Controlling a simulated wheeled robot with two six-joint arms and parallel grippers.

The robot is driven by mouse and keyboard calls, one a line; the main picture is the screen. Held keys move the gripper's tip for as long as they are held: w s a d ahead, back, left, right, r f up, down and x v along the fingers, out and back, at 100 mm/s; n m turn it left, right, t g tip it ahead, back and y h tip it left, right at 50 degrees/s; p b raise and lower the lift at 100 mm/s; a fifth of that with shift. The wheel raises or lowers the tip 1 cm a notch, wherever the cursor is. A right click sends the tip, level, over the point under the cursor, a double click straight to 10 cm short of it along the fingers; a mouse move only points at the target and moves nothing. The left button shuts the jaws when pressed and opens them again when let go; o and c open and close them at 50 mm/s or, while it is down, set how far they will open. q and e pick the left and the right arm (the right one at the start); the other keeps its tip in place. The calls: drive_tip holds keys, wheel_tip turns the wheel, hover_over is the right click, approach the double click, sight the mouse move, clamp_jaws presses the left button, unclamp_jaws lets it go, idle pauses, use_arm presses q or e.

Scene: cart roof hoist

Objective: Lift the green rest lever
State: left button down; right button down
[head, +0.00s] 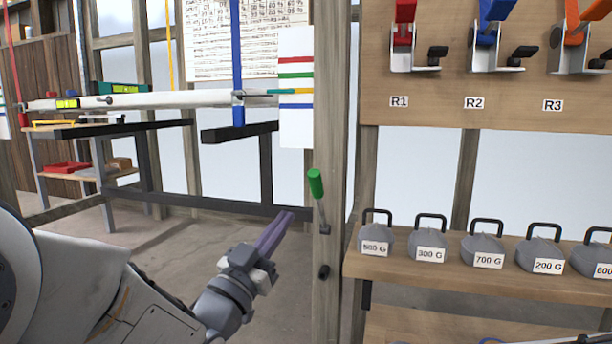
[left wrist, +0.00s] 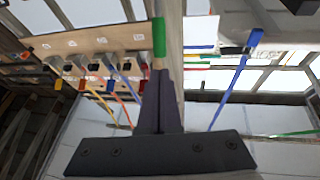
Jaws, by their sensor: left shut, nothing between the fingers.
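The green rest lever (head: 316,186) is mounted on a wooden post, its green grip up and its thin shaft running down to a dark pivot on the post. My left gripper (head: 286,218) is shut and empty, to the left of the lever and a little below its grip. In the left wrist view the closed fingers (left wrist: 159,75) point toward the green grip (left wrist: 159,38), which shows just beyond their tips. I cannot tell whether they touch. My right gripper is not in view.
The wooden post (head: 335,130) stands beside the gripper. A shelf (head: 450,268) on the right holds several labelled grey weights. Above it, a board (head: 440,95) carries levers marked R1, R2 and R3. A white beam (head: 180,99) hangs at the left. Open floor lies behind my left arm.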

sight(312, 182)
use_arm(q)
drive_tip(key=p+x, duration=0.4)
drive_tip(key=x, duration=0.4)
drive_tip(key=shift+w+d+r, duration=0.1)
drive_tip(key=shift+r, duration=0.05)
drive_tip(key=shift+w+d+r+p, duration=0.1)
drive_tip(key=shift+w+d+p, duration=0.2)
drive_tip(key=shift+w, duration=0.25)
